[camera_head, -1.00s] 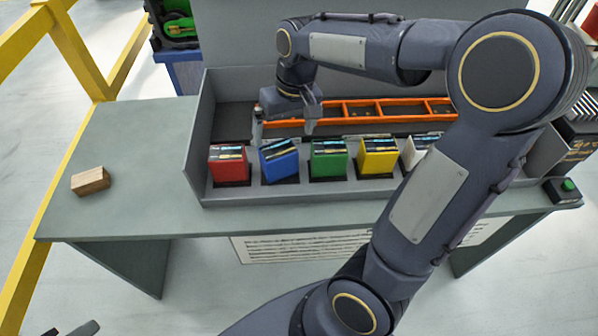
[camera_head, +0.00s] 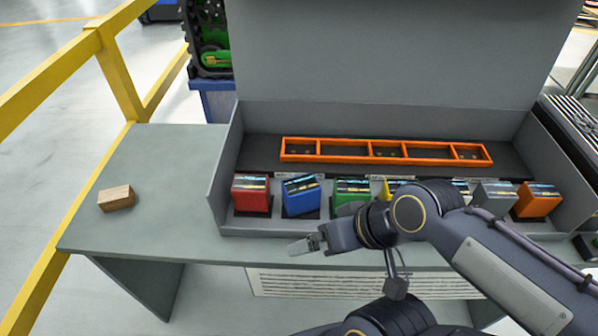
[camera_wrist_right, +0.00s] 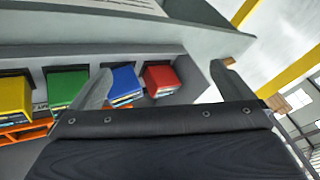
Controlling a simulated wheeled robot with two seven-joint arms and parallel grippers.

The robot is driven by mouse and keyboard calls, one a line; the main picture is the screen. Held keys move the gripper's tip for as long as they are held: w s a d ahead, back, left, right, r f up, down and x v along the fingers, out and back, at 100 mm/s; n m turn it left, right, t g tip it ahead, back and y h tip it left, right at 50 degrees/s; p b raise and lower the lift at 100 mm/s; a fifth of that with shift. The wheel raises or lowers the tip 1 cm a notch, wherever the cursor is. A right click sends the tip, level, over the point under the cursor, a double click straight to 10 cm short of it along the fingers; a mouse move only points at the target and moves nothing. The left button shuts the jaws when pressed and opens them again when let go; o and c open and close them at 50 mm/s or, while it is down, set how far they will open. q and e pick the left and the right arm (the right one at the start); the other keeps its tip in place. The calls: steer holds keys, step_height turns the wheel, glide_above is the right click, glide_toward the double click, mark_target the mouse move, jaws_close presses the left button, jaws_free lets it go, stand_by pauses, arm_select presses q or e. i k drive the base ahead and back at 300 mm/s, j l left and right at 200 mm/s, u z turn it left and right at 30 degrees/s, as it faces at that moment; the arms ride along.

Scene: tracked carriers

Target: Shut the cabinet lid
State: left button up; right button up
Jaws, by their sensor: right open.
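The cabinet (camera_head: 222,185) is an open grey box on the bench. Its lid (camera_head: 400,50) is the large grey panel standing upright at the back, so the cabinet is open. An orange divided frame (camera_head: 385,151) lies along the rear inside. A front row holds red (camera_head: 251,193), blue (camera_head: 300,195), green (camera_head: 352,190), grey (camera_head: 494,196) and orange (camera_head: 538,200) blocks; my arm partly hides the middle ones. My right gripper (camera_head: 308,243) is in front of the cabinet, empty. The right wrist view shows its fingers apart (camera_wrist_right: 160,68). My left gripper is not in view.
A wooden block (camera_head: 117,198) lies on the clear left part of the bench (camera_head: 150,160). A yellow railing (camera_head: 110,70) runs along the left. A black rack with green parts (camera_head: 208,45) stands behind left. A striped unit (camera_head: 578,120) stands at the right.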

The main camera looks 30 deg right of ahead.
mark_target(501, 54)
steer(key=l+z, duration=0.1)
steer(key=z, duration=0.4)
steer(key=l+z, duration=0.15)
steer(key=z, duration=0.35)
